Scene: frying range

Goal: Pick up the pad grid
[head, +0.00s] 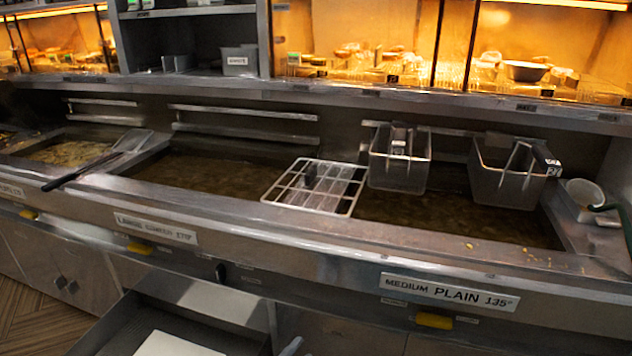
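The pad grid (316,187) is a pale wire rack with rectangular openings. It lies roughly flat over the divide between the middle oil vat (215,182) and the right oil vat (440,215). A small dark upright piece (309,173) stands near its middle. Its right edge is close to a hanging fry basket; I cannot tell whether they touch. Neither of my grippers can be made out in the head view.
Two fry baskets, (400,172) and (503,187), hang over the right vat. A long-handled skimmer (128,142) rests across the left vat's edge. An open drawer (140,315) juts out below the front ledge.

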